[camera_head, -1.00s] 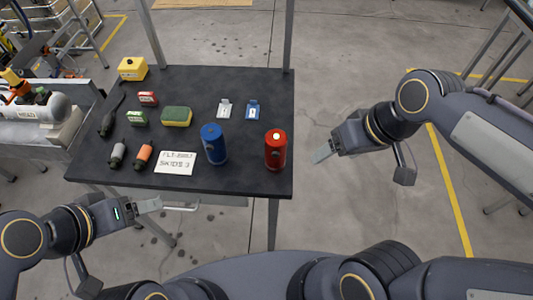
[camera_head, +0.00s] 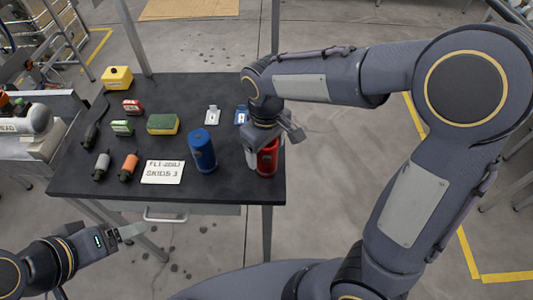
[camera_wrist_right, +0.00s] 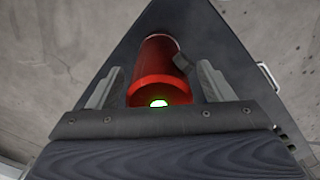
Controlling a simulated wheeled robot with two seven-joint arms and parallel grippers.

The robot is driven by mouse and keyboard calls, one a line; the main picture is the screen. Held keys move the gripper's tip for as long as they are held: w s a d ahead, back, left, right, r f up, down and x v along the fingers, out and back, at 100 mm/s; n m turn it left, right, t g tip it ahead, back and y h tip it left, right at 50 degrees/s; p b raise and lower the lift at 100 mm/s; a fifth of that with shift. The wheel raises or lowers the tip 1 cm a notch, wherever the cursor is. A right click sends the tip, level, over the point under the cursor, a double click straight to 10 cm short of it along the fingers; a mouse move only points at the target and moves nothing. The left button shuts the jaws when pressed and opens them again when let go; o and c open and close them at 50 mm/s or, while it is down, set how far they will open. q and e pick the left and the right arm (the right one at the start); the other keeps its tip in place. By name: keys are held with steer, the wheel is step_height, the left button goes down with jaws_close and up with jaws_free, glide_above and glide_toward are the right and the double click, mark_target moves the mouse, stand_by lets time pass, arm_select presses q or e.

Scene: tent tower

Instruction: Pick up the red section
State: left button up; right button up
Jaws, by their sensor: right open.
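The red section (camera_head: 268,161) is a red cylinder standing upright near the right front corner of the dark table. My right gripper (camera_head: 260,148) has come down over its top from above. In the right wrist view the red section (camera_wrist_right: 158,62) lies between the two spread fingers of the right gripper (camera_wrist_right: 158,84), with a gap visible at each side. The gripper hides the red section's top in the head view. My left gripper (camera_head: 128,232) is off the table's front edge at lower left, away from the red section; its finger gap is too small to judge.
A blue cylinder (camera_head: 202,150) stands close to the left of the red section. Floor is free right of the table (camera_head: 228,188).

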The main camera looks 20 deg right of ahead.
steer(key=shift+f, duration=0.85)
steer(key=shift+c, duration=0.4)
steer(key=c, duration=1.2)
steer(key=shift+c, duration=0.4)
steer(key=shift+r, duration=0.2)
